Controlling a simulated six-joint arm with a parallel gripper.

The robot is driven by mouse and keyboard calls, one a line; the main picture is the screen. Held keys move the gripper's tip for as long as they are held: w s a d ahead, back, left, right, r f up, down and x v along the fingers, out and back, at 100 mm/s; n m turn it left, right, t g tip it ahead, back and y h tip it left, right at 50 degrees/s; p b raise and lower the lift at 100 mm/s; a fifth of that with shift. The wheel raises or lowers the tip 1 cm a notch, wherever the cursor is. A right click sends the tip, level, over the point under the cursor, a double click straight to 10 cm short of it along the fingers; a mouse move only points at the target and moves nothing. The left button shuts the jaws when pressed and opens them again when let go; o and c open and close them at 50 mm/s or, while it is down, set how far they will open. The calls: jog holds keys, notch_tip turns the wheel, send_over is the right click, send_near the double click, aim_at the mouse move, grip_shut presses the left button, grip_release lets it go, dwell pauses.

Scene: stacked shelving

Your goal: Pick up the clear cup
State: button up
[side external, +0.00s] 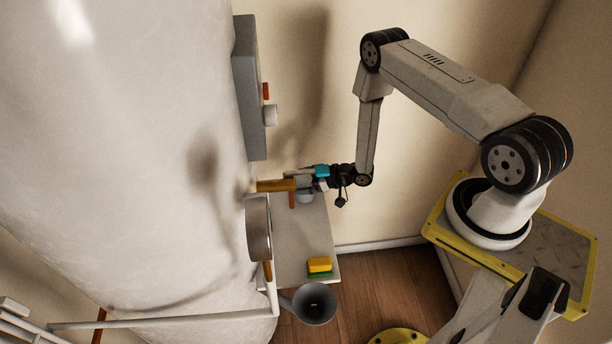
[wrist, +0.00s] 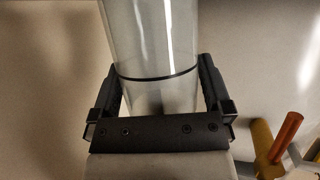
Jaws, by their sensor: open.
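The clear cup (wrist: 150,35) is a tall transparent cylinder in the wrist view, with a dark band around it. My gripper (wrist: 158,76) is open, with one black finger on each side of the cup. The cup stands between the fingers, and I cannot tell whether either finger touches it. In the side view my gripper (side external: 318,180) is level, pointing left above the grey shelf. I cannot make the cup out clearly there.
A yellow cylinder (side external: 272,186) lies close by the gripper. A yellow and green sponge (side external: 319,265) sits on the grey shelf (side external: 297,245). A dark grey funnel-like vessel (side external: 314,303) is below. A grey panel (side external: 248,90) hangs above, beside the large white curved surface (side external: 120,150).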

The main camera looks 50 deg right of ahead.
jog(key=c, duration=1)
jog(key=shift+r, duration=0.15)
jog(key=shift+r, duration=1.1)
jog(key=s+a+r, duration=0.1)
jog(key=s+r, duration=0.9)
jog(key=s, duration=0.4)
jog(key=shift+a+r, duration=0.25)
jog(key=shift+r, duration=0.05)
